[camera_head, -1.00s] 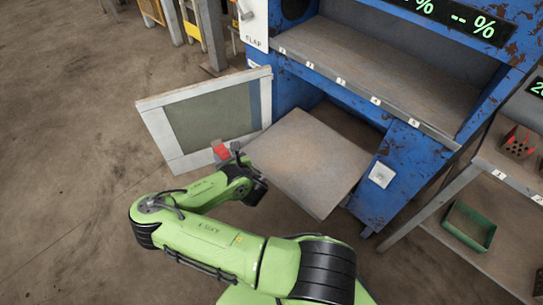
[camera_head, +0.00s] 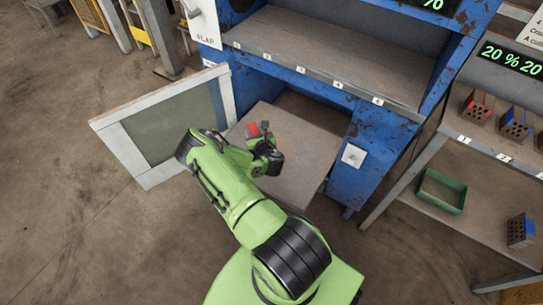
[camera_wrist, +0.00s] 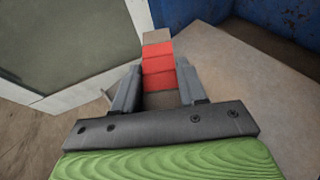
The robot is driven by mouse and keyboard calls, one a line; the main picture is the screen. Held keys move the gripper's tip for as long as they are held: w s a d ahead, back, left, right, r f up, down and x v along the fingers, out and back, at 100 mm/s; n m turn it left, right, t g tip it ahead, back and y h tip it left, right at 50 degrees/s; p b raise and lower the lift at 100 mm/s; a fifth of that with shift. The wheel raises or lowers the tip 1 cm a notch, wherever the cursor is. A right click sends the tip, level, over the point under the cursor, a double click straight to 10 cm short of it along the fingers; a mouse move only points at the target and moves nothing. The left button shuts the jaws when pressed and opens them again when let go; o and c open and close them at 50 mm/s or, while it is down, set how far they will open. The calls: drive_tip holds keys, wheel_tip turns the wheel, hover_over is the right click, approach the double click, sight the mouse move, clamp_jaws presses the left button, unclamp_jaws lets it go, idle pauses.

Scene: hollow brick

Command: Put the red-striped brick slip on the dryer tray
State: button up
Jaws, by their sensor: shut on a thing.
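My gripper (camera_head: 261,134) is shut on the red-striped brick slip (camera_head: 252,130). In the wrist view the slip (camera_wrist: 159,66) sticks out ahead between the two fingers (camera_wrist: 158,88), grey-brown with red bands. The dryer tray (camera_head: 308,160) is a flat, bare brown-grey plate extending from the low opening of the blue dryer. It also shows on the right of the wrist view (camera_wrist: 245,85). In the head view the slip appears in front of the tray's left part; its height above it cannot be told. My wrist hides part of the tray.
The open, white-framed door (camera_head: 165,125) stands close left of the tray. The blue dryer (camera_head: 378,150) has an empty numbered shelf (camera_head: 330,55) above. A rack at right holds red- and blue-marked bricks (camera_head: 478,107) and a green bin (camera_head: 441,191).

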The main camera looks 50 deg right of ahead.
drive_tip(key=s+d+f+m+g+h, duration=0.1)
drive_tip(key=s+d+h, duration=0.1)
drive_tip(key=s+d, duration=0.3)
drive_tip(key=shift+m, duration=0.3)
drive_tip(key=f+b, duration=0.1)
drive_tip(key=f, duration=0.2)
drive_tip(key=f+b, duration=0.2)
drive_tip(key=f, duration=0.1)
drive_tip(key=w+d+f+b, duration=0.1)
drive_tip(key=f, duration=0.3)
drive_tip(key=shift+b, duration=0.4)
drive_tip(key=shift+r, duration=0.2)
drive_tip(key=shift+f, duration=0.15)
drive_tip(key=o, duration=1.1)
drive_tip(key=shift+c, duration=0.2)
